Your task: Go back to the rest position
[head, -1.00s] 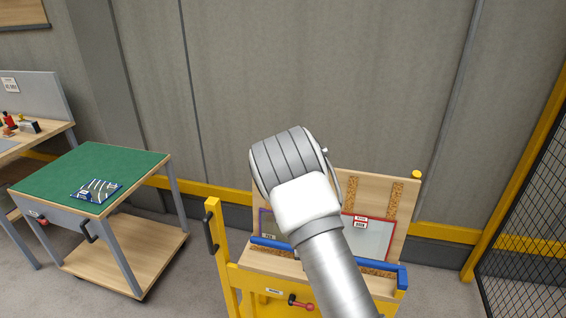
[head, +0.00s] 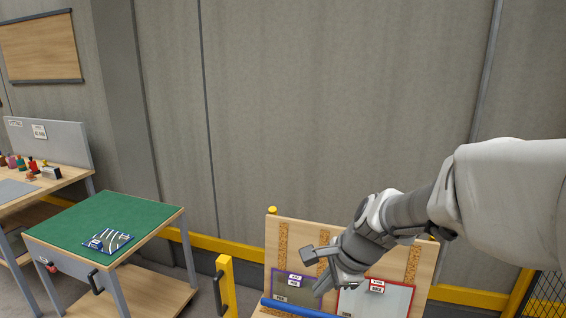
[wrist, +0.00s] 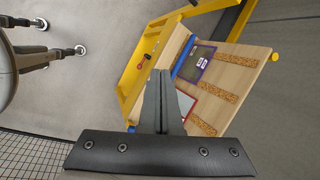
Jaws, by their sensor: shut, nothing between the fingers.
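My gripper (head: 318,270) hangs in front of the yellow cart's upright wooden back board (head: 292,236) in the head view. In the wrist view my gripper (wrist: 163,75) has its two dark fingers together, with nothing between them. My arm reaches in from the right edge of the head view. The gripper overlaps the panels in the picture; I cannot tell the exact gap, and no contact is visible.
The yellow cart (wrist: 134,83) holds a purple-edged panel (head: 292,292) and a red-edged panel (head: 395,300) behind a blue bar (head: 300,308). A green-topped table (head: 120,215) stands left, with a blue-edged piece (head: 108,241) on it. Mesh fencing (head: 548,296) is at right.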

